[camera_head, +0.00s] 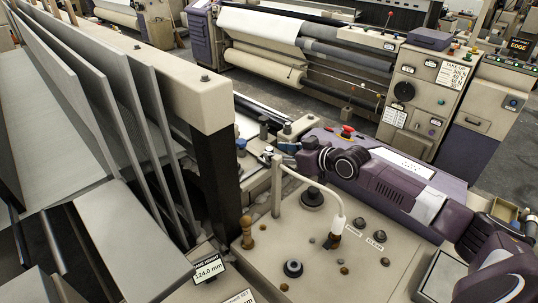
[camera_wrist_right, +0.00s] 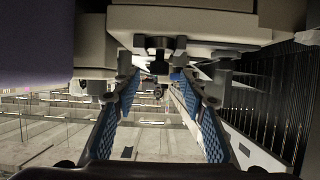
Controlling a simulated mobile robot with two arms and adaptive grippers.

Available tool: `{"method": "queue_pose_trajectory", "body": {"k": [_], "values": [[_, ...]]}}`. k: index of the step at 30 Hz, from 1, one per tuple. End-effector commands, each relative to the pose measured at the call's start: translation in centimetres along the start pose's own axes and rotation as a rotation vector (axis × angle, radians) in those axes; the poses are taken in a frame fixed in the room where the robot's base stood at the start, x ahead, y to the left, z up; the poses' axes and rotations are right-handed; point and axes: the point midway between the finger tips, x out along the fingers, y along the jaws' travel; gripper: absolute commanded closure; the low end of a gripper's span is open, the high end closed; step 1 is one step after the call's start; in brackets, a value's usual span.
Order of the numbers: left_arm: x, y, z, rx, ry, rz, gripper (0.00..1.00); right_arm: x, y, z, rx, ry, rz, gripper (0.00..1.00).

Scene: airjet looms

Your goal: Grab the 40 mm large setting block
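I cannot tell for sure which part is the 40 mm large setting block. My right gripper (camera_head: 287,148) reaches in from the right, at the small posts and fittings beside the pale beam end; its fingers are small and partly hidden here. In the right wrist view my right gripper (camera_wrist_right: 157,92) shows two blue-padded fingers standing apart, with a gap between them. A dark fitting (camera_wrist_right: 158,52) shows above the gap, and I see nothing clearly clamped between the pads. My left gripper is not in view.
A beige machine top (camera_head: 315,245) with knobs and a white curved tube (camera_head: 318,186) lies below my right arm. A readout (camera_head: 207,271) shows 124.0 mm. Tall grey plates (camera_head: 90,85) and a pale beam (camera_head: 185,80) stand left. Another loom (camera_head: 300,55) is behind.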

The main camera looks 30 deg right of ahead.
Motion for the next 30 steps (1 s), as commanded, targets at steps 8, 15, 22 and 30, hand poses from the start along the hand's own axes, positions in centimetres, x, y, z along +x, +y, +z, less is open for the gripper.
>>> {"method": "queue_pose_trajectory", "body": {"k": [8,15,22,30], "values": [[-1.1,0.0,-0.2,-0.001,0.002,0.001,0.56,3.5,0.1,-0.2,0.003,0.001,0.000,0.61],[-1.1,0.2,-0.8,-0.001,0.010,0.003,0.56,4.4,0.1,-0.1,-0.001,0.000,0.000,0.61],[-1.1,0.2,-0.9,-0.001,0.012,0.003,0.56,4.4,0.1,-0.1,-0.001,0.000,0.000,0.70],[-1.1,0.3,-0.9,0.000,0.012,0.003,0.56,4.4,0.1,-0.1,-0.001,0.000,0.000,1.00]]}}
